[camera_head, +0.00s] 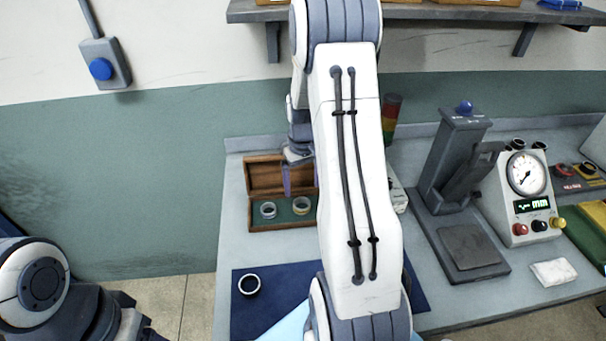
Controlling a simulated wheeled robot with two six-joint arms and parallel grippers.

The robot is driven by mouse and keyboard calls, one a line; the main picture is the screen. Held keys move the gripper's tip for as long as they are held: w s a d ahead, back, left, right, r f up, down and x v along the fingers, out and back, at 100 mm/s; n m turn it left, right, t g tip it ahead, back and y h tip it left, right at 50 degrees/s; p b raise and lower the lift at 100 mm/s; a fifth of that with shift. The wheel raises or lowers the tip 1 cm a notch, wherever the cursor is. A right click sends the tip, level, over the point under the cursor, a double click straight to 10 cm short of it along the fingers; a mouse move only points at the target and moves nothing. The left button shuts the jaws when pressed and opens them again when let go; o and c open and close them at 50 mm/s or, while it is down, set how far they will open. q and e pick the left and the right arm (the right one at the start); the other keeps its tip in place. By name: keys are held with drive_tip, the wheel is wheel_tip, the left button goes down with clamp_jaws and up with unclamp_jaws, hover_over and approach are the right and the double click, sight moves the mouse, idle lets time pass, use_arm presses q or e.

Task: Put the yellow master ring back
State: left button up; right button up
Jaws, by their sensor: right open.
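A wooden box (251,177) stands open at the back left of the bench, its lid raised. Inside on green lining sit a pale yellowish ring (301,205), which looks like the yellow master ring, and a silver-grey ring (268,209) to its left. My right gripper (301,187) is open, its fingers pointing down above and behind the yellowish ring, with nothing seen between them. My right arm hides the box's right end. Only links of my left arm show, at the lower left; its gripper is out of view.
To the right stand a dark press (455,165), a gauge box (525,195) and a white cloth (553,272). A shelf (440,13) overhangs the back.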

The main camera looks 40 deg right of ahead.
wheel_tip(320, 180, up, 5)
drive_tip(key=s+a+r+n, duration=0.2)
drive_tip(key=a+r, duration=0.1)
drive_tip(key=a, duration=0.8)
drive_tip(key=s+a+r+n, duration=0.2)
drive_tip(key=a+n, duration=0.1)
drive_tip(key=a, duration=0.8)
drive_tip(key=s+a+n, duration=0.2)
drive_tip(key=s+a, duration=0.4)
drive_tip(key=s, duration=0.2)
drive_tip(key=s+a+r+n+y, duration=0.1)
drive_tip(key=s+a+n, duration=0.2)
drive_tip(key=s, duration=0.6)
drive_tip(key=a, duration=0.2)
drive_tip(key=shift+a, duration=0.35)
